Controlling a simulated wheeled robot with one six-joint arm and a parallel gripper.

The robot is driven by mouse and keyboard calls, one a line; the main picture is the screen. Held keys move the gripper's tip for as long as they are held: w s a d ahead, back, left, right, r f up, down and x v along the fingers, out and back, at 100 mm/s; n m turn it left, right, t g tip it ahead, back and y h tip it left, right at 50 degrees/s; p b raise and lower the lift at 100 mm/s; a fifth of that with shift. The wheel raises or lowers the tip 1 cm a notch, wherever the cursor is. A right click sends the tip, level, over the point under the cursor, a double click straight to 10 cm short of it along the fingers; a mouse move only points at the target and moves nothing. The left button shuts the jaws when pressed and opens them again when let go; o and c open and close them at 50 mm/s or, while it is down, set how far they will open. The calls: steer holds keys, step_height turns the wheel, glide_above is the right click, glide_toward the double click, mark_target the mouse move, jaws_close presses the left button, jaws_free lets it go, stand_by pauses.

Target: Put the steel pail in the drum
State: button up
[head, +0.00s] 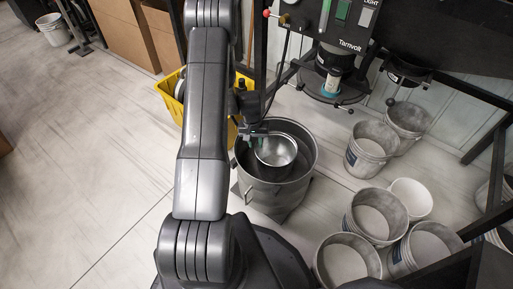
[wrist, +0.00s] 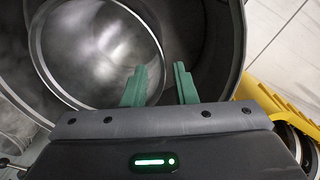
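The steel pail (head: 277,150), a shiny round bowl-like vessel, is inside the large grey drum (head: 304,182) in the head view. Its rim is lower than the drum's rim. In the wrist view the pail (wrist: 92,48) fills the left, with the dark inner wall of the drum (wrist: 222,55) to the right. My gripper (head: 255,136) reaches over the drum's left rim. Its two green fingers (wrist: 159,86) stand apart, one over the pail's side and one outside its rim, with a clear gap between them. Whether the pail rests on the drum's floor is hidden.
Several pale buckets (head: 378,214) stand to the right. A dark machine (head: 350,38) with a spout overhangs the back right. The floor at left is clear.

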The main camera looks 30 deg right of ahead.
step_height(320, 180, up, 4)
steer(key=shift+w+a+r+p, duration=0.1)
steer(key=shift+a+r+p, duration=0.1)
steer(key=shift+p, duration=0.25)
stand_by(0.9)
